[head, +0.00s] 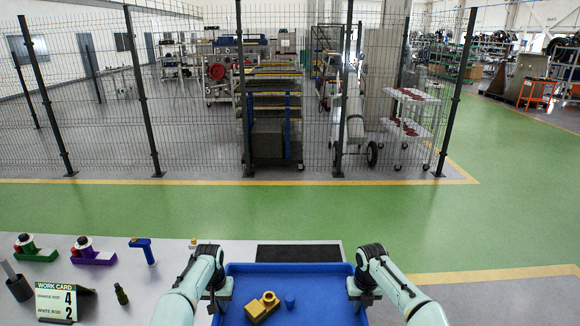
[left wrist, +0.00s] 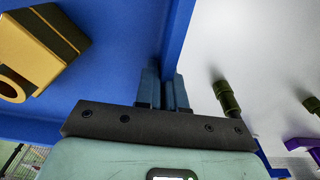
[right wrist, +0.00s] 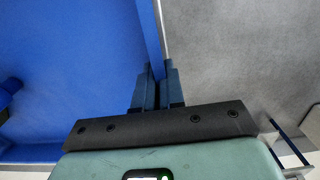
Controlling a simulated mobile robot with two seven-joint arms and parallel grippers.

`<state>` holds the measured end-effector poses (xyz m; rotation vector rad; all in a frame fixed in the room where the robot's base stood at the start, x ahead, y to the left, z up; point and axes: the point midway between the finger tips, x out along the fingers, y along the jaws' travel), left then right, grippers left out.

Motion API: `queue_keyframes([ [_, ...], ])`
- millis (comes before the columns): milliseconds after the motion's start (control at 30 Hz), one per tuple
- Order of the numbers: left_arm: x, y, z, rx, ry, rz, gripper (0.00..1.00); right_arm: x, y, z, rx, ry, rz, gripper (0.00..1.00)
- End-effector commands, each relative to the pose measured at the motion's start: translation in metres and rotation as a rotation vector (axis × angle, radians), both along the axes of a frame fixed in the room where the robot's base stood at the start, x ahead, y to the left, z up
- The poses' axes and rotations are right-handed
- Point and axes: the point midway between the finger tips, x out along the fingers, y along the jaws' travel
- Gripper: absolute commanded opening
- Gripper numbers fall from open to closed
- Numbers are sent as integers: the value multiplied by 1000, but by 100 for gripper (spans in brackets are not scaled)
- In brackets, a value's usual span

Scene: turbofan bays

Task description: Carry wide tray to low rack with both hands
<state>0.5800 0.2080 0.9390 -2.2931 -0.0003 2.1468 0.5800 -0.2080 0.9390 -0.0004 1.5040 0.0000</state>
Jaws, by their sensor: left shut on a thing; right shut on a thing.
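The wide tray (head: 330,311) is blue and sits at the bottom middle of the head view, between my two arms. My right gripper (head: 362,298) is shut on the tray's right wall, also seen in the right wrist view (right wrist: 157,85). The low rack cannot be made out for certain.
A pale table on the left holds a work card (head: 65,302), a green part (head: 34,250), a purple part (head: 92,253), a blue part (head: 143,248) and a dark green bottle-like piece (head: 121,293). A dark mat (head: 299,253) lies beyond the tray. Green floor and wire fence (head: 200,120) lie farther off.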

Motion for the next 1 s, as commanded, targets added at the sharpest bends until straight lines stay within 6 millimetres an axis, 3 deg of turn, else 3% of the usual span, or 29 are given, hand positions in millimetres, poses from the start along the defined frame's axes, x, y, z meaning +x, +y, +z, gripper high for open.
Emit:
queue_keyframes([
  [600, 18, -2, 5, -1, 0, -3, 0, 23, 10, 14, 0, -30, 28, 0],
  [1000, 24, -4, 9, -7, -3, -4, 0, 25, 6, 10, 7, -7, 9, 0],
])
